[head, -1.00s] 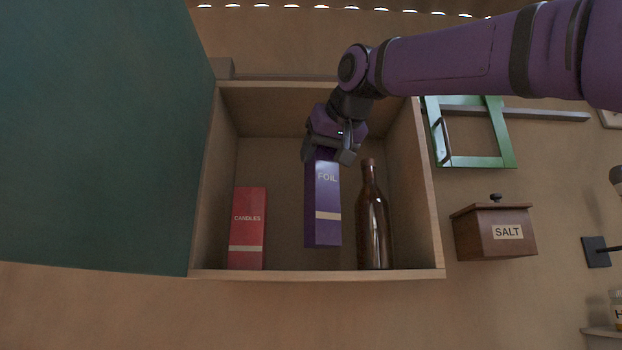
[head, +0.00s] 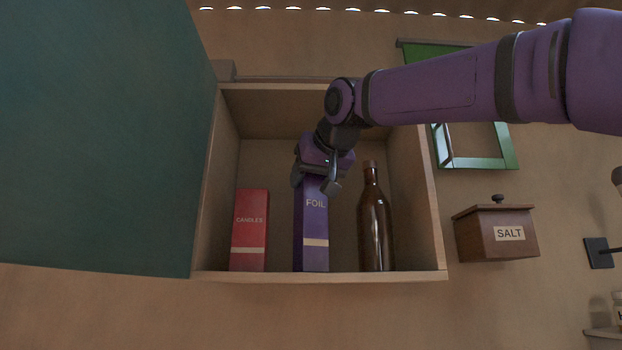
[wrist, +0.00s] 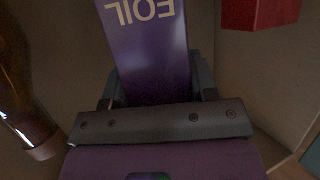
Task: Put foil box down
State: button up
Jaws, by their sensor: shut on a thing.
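The foil box (head: 313,232) is a tall purple box with a pale band. It is upright in the open wooden cabinet (head: 330,276), between the red candles box (head: 249,232) and the brown bottle (head: 375,225). Its lower end is level with the cabinet floor's front edge; whether it bears on the floor I cannot tell for sure. My gripper (head: 319,180) is shut on the box's top end from above. In the wrist view the foil box (wrist: 150,55) is between the fingers, its lettering upside down.
The candles box (wrist: 258,12) and the bottle (wrist: 22,105) stand apart from the foil box, with narrow gaps on both sides. A teal cabinet door (head: 100,140) stands open at the left. A salt box (head: 495,232) and green frame (head: 475,163) are right of the cabinet.

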jog(key=o, duration=1.4)
jog(key=shift+f, duration=0.1)
jog(key=shift+s+r, duration=0.2)
jog(key=v, duration=1.1)
jog(key=shift+s+d+r, duration=0.15)
jog(key=shift+s, duration=0.15)
jog(key=s+d+f+m+g+h, duration=0.1)
jog(key=s+d+f, duration=0.4)
jog(key=f, duration=1.1)
jog(key=s+d+f+m+g+h, duration=0.1)
jog(key=s+d+f+g, duration=0.3)
jog(key=d+f, duration=0.6)
jog(key=s+d+f+m+g+h, duration=0.2)
jog(key=s+d+f, duration=0.5)
jog(key=f, duration=1.5)
jog(key=shift+d+f+h, duration=0.25)
jog(key=shift+d+h, duration=0.15)
jog(key=shift+d, duration=0.1)
